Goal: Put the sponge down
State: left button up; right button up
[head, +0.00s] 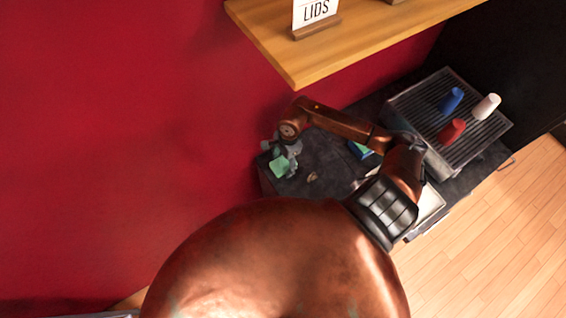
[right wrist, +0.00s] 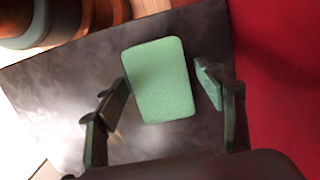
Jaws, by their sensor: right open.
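The sponge (right wrist: 160,80) is a green rounded block. In the right wrist view it lies between and a little beyond the two fingers of my right gripper (right wrist: 167,100), with dark gaps showing on both sides. The sponge also shows in the head view (head: 279,167) on the dark counter near its left end. My right gripper (head: 287,157) is open at the sponge, and neither finger is seen to touch it. The wrist view looks down, so I cannot tell the height between fingers and counter. My left gripper is not in view.
The dark counter (head: 335,178) runs along a red wall (head: 120,120). A ribbed metal rack (head: 430,102) holds a blue cup (head: 451,99), a red cup (head: 452,131) and a white cup (head: 487,107). A wooden shelf (head: 370,35) with a LIDS sign (head: 316,12) overhangs above.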

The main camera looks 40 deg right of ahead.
aim_at(286, 162)
jog(key=shift+r, duration=0.25)
notch_tip(286, 162, up, 12)
jog(key=d+b, duration=0.1)
jog(key=b, duration=0.1)
jog(key=shift+d+f+b, duration=0.15)
jog(key=shift+d+b, duration=0.05)
jog(key=shift+b, duration=0.1)
jog(key=shift+s, duration=0.1)
